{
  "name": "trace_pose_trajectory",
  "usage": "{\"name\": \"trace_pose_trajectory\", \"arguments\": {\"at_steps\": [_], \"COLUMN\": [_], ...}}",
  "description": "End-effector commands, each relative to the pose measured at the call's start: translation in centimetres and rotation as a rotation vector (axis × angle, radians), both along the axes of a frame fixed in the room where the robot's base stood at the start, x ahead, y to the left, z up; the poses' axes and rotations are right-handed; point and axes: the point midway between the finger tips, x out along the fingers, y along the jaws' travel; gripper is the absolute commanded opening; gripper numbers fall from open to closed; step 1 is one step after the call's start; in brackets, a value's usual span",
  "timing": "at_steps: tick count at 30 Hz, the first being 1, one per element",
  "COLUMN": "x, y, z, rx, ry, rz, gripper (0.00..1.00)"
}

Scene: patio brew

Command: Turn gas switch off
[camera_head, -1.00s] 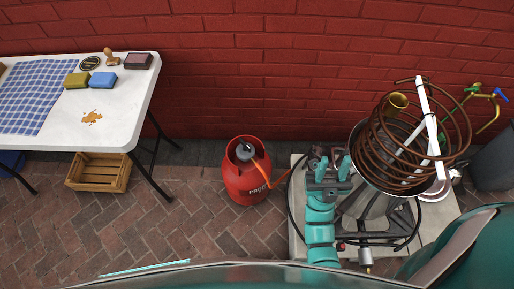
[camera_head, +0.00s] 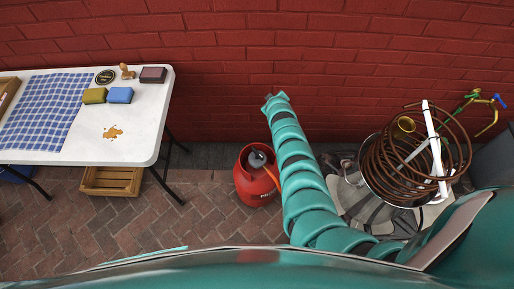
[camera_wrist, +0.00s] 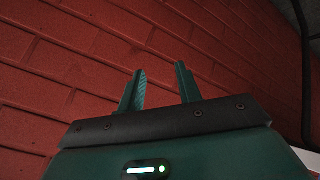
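A red gas cylinder (camera_head: 254,189) stands on the brick floor near the wall. A grey regulator (camera_head: 257,159) sits on its top inside the collar, with an orange hose (camera_head: 271,178) leading right behind my arm. The switch itself is too small to make out. My gripper (camera_head: 274,98) is raised in front of the red wall, above and slightly right of the cylinder in the head view. In the wrist view, my gripper (camera_wrist: 162,88) has its two fingers apart with nothing between them, facing the brick wall. The cylinder is not in the wrist view.
A white table (camera_head: 145,120) with a checked cloth, sponges and a brown spill stands at left, a wooden crate (camera_head: 111,181) below it. The floor left of the cylinder is clear.

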Motion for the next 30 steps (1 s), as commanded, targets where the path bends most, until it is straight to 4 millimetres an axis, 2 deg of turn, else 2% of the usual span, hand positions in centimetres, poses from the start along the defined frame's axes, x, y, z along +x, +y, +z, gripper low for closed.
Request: {"name": "trace_pose_trajectory", "arguments": {"at_steps": [1,6,9,13,16,20,30], "x": [-1.0,-7.4,-11.0,-14.2,-15.2,-15.3,-15.3], "y": [1.1,3.3,4.9,6.4,6.8,6.6,6.6], "z": [0.7,0.6,1.0,1.7,1.7,0.8,-3.8], "rx": [-0.011,-0.031,-0.022,-0.009,-0.006,-0.006,-0.005], "ry": [0.103,0.458,0.615,0.742,0.781,0.789,0.789], "rz": [-0.013,-0.042,-0.039,-0.030,-0.026,-0.027,-0.029], "gripper": [0.35,0.35,0.35,0.35,0.35,0.35,0.35]}}
